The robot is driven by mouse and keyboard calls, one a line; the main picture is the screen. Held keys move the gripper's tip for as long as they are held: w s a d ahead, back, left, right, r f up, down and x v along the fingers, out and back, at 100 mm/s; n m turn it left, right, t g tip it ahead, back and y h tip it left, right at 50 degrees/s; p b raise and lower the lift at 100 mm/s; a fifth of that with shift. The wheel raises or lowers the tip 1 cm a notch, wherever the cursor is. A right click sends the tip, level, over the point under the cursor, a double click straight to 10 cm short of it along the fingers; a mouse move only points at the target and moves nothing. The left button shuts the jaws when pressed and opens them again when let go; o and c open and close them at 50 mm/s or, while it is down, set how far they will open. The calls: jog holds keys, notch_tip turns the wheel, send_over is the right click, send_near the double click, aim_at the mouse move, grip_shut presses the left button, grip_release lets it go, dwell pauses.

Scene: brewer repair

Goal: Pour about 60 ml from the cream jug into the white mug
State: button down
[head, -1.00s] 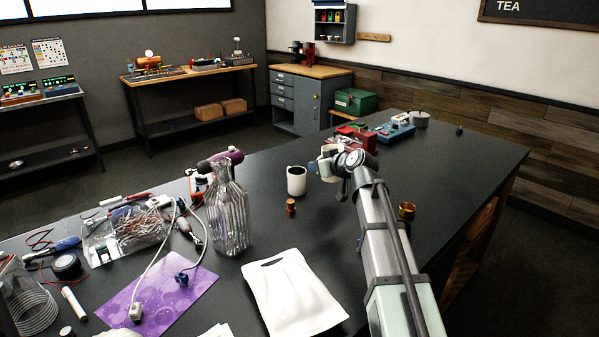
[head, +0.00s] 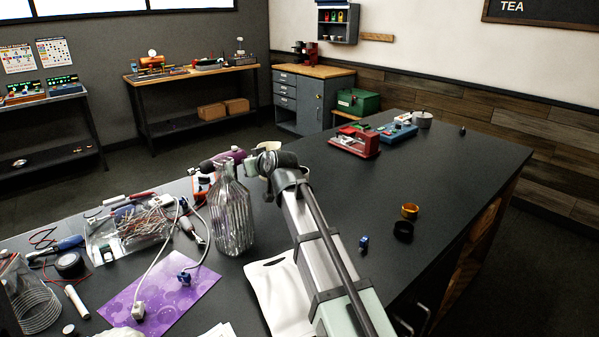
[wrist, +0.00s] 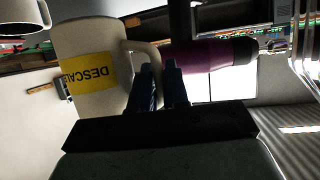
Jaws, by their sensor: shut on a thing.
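The cream jug (wrist: 88,42), with a yellow label reading "DESCAL…", is large in the wrist view. My gripper (wrist: 160,76) is shut on its handle. In the head view my gripper (head: 260,163) is above the bench beside the ribbed glass bottle, and a small pale part beside it looks like the jug. The white mug (wrist: 24,12) seems to be the one cut off at the upper left of the wrist view, apart from the jug. In the head view my arm hides the mug's place. The jug's contents and tilt cannot be told.
The glass bottle (head: 231,215) stands close left of my arm, with a purple cylinder (head: 228,158) behind it. Wires and a purple mat (head: 160,285) fill the left. The bench right of my arm is mostly clear, with small rings.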

jog(key=shift+s+a+r, duration=0.1)
jog(key=shift+s+a, duration=0.05)
jog(key=shift+a, duration=0.25)
notch_tip(320, 180, down, 9)
jog(key=w+m, duration=0.1)
jog(key=w+d+r+m+g+y, duration=0.1)
jog(key=r, duration=0.1)
jog(key=w+d+r+m+g+y, duration=0.1)
jog(key=w+d+r+m, duration=0.1)
jog(key=w+d+r+m+g+y, duration=0.1)
jog(key=w+d+r, duration=0.1)
jog(key=shift+r+m, duration=0.1)
jog(key=shift+m, duration=0.2)
jog(key=shift+w+d+r+m+g+y, duration=0.15)
jog(key=shift+d+r+m+g+y, duration=0.15)
jog(key=shift+r+m+g, duration=0.25)
jog(key=shift+r, duration=0.15)
jog(key=shift+w+d+r+m+g+y+p, duration=0.3)
jog(key=shift+w+d+r+m+y, duration=0.15)
jog(key=shift+r+m, duration=0.15)
jog(key=shift+w+d+r+m+g+y+p, duration=0.15)
jog(key=shift+w+d+r+m+y+p, duration=0.15)
jog(key=shift+w+r+m, duration=0.2)
dwell(2.4)
